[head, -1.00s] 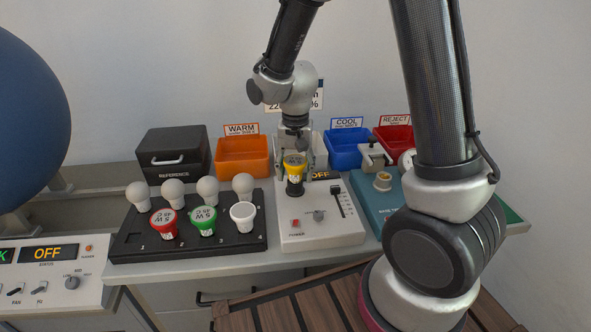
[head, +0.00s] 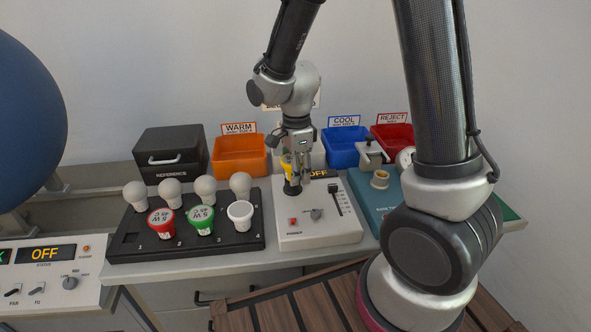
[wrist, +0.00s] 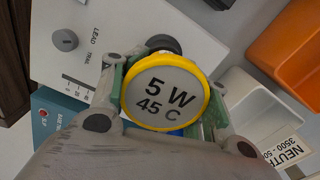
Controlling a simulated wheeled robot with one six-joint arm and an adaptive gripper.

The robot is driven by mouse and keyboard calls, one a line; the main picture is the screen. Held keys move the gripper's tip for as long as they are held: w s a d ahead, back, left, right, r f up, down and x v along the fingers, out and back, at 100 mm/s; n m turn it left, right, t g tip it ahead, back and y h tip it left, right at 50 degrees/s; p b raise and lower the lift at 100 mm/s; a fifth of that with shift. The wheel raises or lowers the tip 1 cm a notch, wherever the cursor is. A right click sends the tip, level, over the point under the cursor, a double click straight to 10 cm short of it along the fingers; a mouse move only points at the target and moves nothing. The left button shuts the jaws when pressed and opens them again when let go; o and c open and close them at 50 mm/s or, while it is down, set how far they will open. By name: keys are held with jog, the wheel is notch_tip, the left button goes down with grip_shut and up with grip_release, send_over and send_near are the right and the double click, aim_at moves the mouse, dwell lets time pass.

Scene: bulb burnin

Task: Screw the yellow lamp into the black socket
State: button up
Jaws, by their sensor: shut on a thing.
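The yellow lamp (head: 287,169) is at the black socket (head: 292,188) on the white test box, directly above it in the head view. Its yellow-rimmed face, marked "5 W 45 C", fills the middle of the wrist view (wrist: 165,92). My gripper (head: 299,167) points down and is shut on the lamp, with one finger on each side of it. The fingers partly hide the lamp in the head view. A dark round part of the socket (wrist: 164,43) shows past the lamp's edge in the wrist view. The lamp's base and thread are hidden, so I cannot tell how deep it sits.
The white box (head: 325,236) has a red switch, a knob and a slider. To its left a black rack (head: 130,247) holds several bulbs. Orange (head: 240,158), blue (head: 345,150) and red (head: 392,137) bins stand behind. A teal fixture (head: 375,202) is close on the right.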

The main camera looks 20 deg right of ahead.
jog(key=m, duration=0.5)
jog(key=shift+s+m, duration=0.4)
jog(key=o, duration=0.7)
jog(key=shift+m, duration=0.4)
jog(key=o, duration=0.5)
